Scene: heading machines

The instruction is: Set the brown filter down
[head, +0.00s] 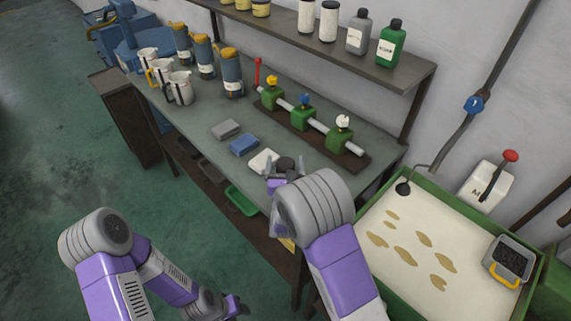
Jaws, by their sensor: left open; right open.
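My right gripper (284,171) is open at the front edge of the workbench (205,115), just right of a white block. Its wrist hides much of it. A dark rounded piece shows at its fingers; I cannot tell whether it is the brown filter or part of the gripper. No other clearly brown filter shows. A grey block (226,129), a blue block (244,145) and the white block (263,160) lie in a row on the bench. My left gripper (236,307) is open, low over the floor in front of the bench, apart from these things.
A pipe with green valves (302,117) runs along the bench back. Jugs (180,88) and blue canisters (232,75) stand at the left. A shelf (330,50) with bottles overhangs the bench. A green-rimmed sand tray (380,255) is at the right.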

